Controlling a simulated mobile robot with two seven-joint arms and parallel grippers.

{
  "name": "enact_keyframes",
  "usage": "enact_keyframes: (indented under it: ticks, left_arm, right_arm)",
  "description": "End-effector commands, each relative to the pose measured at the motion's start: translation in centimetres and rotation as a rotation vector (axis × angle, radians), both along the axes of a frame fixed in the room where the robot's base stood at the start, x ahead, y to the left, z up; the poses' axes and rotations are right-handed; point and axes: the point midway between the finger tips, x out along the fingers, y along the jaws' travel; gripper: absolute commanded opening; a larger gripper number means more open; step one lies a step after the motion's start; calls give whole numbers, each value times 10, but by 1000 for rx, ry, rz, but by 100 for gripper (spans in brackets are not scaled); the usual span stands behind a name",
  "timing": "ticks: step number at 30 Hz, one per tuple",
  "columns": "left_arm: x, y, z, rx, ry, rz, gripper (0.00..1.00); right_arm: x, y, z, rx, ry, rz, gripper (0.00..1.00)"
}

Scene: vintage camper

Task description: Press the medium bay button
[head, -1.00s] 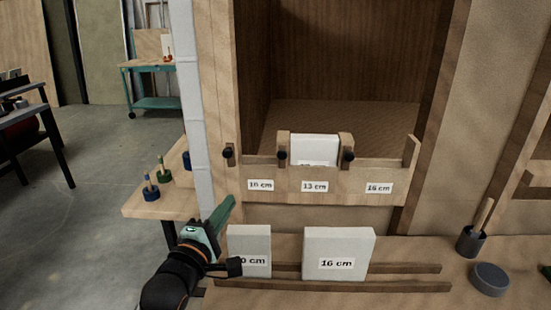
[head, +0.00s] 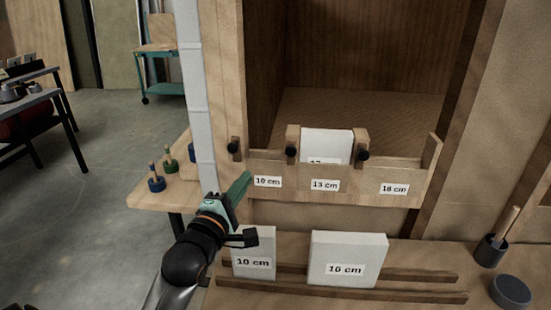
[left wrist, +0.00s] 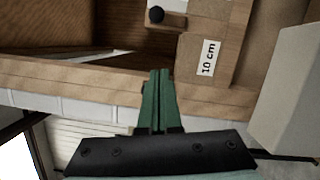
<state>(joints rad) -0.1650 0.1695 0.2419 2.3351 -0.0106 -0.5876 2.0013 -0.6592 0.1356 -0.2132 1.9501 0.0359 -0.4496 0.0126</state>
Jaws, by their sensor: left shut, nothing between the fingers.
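The medium bay is the middle one, with a 13 cm label (head: 325,185) on the wooden front rail. A white block (head: 326,145) stands in it. Black round buttons sit on wooden posts along the rail: a left one (head: 233,147), a middle one (head: 292,151) beside the white block's left side, and a right one (head: 362,153) beside its right side. My left gripper (head: 246,178) is shut and empty, its green fingers just left of the 10 cm label (head: 267,181), below the left button. In the left wrist view its fingers (left wrist: 159,75) point toward the rail, below a black button (left wrist: 156,14).
A 10 cm white block (head: 253,252) and a larger white block (head: 348,258) stand on the bench between wooden strips (head: 420,296). A dark cup with a handle (head: 491,250) and a grey cylinder (head: 511,291) are at right. A white column (head: 196,100) rises at left.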

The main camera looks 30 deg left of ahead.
Motion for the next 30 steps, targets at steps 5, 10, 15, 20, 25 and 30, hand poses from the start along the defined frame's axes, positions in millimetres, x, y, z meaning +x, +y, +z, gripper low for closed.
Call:
enact_keyframes:
  ticks: [5, 10, 15, 20, 25, 30]
  left_arm:
    - [34, 8, 4, 3, -1, 1, 0]
    - [67, 15, 5, 3, -1, 1, 0]
    - [89, 6, 9, 0, -2, -3, 0]
    - [96, -11, 13, 1, 0, 0, 0]
    - [99, -17, 14, 1, 0, 1, 0]
    - [99, -18, 14, 1, 1, 1, 0]
  right_arm:
    - [0, -1, 2, -1, -2, -2, 50]
    - [1, -2, 3, -2, -4, -3, 50]
    - [1, -3, 5, -4, -6, -5, 50]
    - [0, -4, 7, -4, -10, -7, 50]
    - [-2, -6, 5, -7, -4, -11, 50]
    - [-4, -6, 4, -8, 0, -11, 50]
